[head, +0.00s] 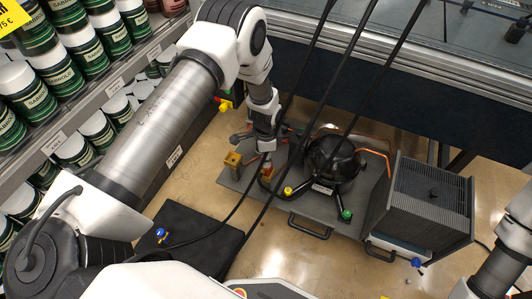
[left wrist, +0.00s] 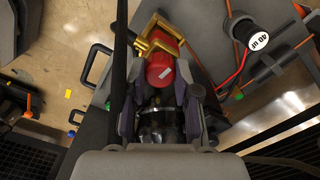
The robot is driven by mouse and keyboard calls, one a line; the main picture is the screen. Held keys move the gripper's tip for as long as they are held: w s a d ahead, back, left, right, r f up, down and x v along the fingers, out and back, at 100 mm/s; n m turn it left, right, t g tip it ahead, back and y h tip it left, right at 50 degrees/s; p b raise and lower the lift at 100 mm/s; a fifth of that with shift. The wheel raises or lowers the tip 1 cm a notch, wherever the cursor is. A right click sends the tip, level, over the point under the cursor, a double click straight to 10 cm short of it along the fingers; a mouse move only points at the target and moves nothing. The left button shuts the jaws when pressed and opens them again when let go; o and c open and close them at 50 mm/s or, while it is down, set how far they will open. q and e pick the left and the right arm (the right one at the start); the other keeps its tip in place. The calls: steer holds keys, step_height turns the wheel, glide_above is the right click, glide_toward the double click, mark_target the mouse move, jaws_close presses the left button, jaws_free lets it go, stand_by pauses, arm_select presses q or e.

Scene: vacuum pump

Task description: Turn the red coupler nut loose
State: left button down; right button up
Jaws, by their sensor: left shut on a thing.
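The red coupler nut (left wrist: 160,70) shows in the left wrist view as a red cylinder with a small white mark. It sits against a brass fitting (left wrist: 154,38). My left gripper (left wrist: 165,98) has its two fingers on either side of the nut's near end and is shut on it. In the head view my left gripper (head: 265,147) points down at the pump base plate, left of the black compressor (head: 334,158). The nut is mostly hidden there by the gripper. My right gripper is not in view; only part of my right arm shows at the lower right.
Black hoses hang across the work area in front of the pump. A finned grey box (head: 425,205) stands right of the compressor. Shelves of green jars (head: 75,95) line the left. A dark flat plate (head: 190,238) lies on the floor at the front.

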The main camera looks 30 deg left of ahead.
arm_select(q)
steer(key=n+p, duration=0.2)
steer(key=n, duration=0.2)
steer(key=shift+r+n, duration=0.1)
steer(key=shift+n, duration=0.2)
steer(key=n+p, duration=0.1)
steer(key=n, duration=0.3)
steer(key=shift+n+p, duration=0.3)
steer(key=shift+p, duration=0.1)
steer(key=n+p, duration=0.1)
steer(key=n, duration=0.4)
steer(key=shift+n, duration=0.3)
steer(key=n+p, duration=0.1)
steer(key=n, duration=0.3)
steer(key=shift+n, duration=0.3)
steer(key=c, duration=0.8)
jaws_free()
steer(key=shift+c, duration=0.2)
